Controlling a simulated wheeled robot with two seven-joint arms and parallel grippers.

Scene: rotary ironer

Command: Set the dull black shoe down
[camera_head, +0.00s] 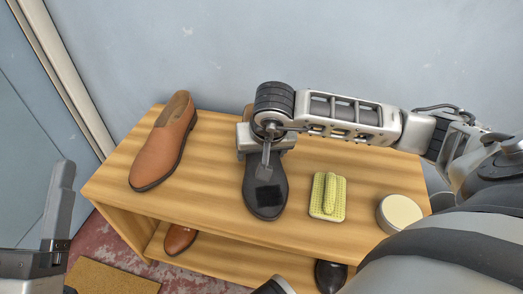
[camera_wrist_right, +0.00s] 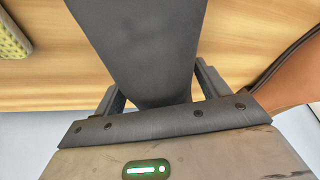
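The dull black shoe (camera_head: 265,198) is at the middle of the bench top in the head view, its toe towards me, with a darker square patch on it. My right gripper (camera_head: 266,142) is over its rear part and hides much of it. In the right wrist view, the dark shoe (camera_wrist_right: 150,45) lies between the fingers of my right gripper (camera_wrist_right: 160,88), which appear to press on its sides. I cannot tell whether the sole touches the wood. My left gripper (camera_head: 60,215) is at the lower left, away from the shoe, only partly in view.
A brown shoe (camera_head: 162,145) stands left on the wooden bench (camera_head: 215,215). A yellow-green sponge pad (camera_head: 340,205) and a round tin (camera_head: 399,212) are to the right. A brown shoe (camera_head: 180,239) and a black shoe (camera_head: 330,274) are on the lower shelf.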

